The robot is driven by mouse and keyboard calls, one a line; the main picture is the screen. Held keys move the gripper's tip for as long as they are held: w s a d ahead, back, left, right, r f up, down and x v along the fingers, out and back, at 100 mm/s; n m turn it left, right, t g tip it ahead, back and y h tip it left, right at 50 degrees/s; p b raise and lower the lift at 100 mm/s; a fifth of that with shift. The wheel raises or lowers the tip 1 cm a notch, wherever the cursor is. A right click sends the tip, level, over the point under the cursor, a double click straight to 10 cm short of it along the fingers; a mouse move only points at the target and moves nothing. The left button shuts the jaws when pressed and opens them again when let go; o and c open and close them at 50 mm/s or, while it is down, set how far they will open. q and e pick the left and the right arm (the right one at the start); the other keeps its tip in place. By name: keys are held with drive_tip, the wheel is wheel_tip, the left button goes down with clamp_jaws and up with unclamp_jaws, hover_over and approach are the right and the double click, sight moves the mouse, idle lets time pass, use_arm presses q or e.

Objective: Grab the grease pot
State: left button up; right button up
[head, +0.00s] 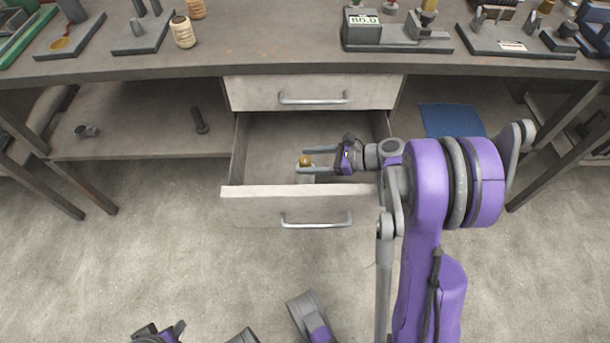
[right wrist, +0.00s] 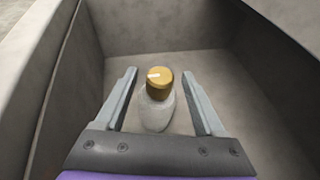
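The grease pot (head: 305,161) stands in the open lower drawer (head: 250,160), with a yellow-brown cap and a pale body. In the right wrist view the pot (right wrist: 157,112) stands upright between the two fingers. My right gripper (head: 305,158) reaches into the drawer from the right. Its fingers are open on either side of the pot, with a gap on both sides in the right wrist view (right wrist: 160,85). My left gripper (head: 160,333) is partly in view at the bottom edge, away from the drawer; its fingers are not clear.
The drawer's front panel (head: 270,205) and side walls surround the right gripper. The shut upper drawer (head: 312,92) and the workbench top (head: 270,45) are above and behind. Fixtures and spools stand on the bench. A blue sheet (head: 452,119) lies on the right shelf.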

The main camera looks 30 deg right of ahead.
clamp_jaws()
idle(1.2)
